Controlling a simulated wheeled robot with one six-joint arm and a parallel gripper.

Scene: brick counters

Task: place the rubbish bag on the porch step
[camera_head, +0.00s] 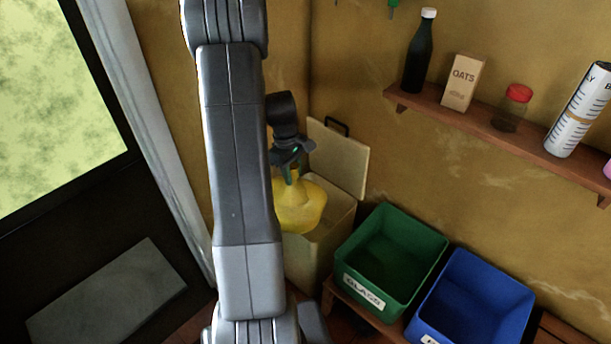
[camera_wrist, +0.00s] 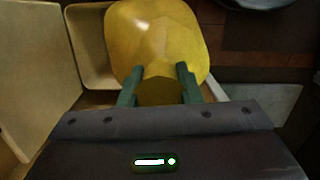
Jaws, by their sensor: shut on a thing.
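The rubbish bag (camera_head: 299,207) is yellow and tied at the neck. My gripper (camera_head: 290,172) is shut on its neck, and the bag hangs below it at the mouth of the cream bin (camera_head: 305,262), whose lid (camera_head: 338,158) stands open. In the wrist view the bag (camera_wrist: 158,38) fills the top middle between my two green fingers (camera_wrist: 160,88), with part of the bin (camera_wrist: 95,45) behind it. A grey slab (camera_head: 108,295), which looks like the porch step, lies beyond the dark doorway at lower left. My arm hides part of the bin.
A green crate labelled GLASS (camera_head: 390,258) and a blue crate (camera_head: 474,298) stand right of the bin. A wall shelf (camera_head: 480,128) above holds a dark bottle, an oats box, a jar and a cylinder. A pale door frame (camera_head: 150,130) stands left of my arm.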

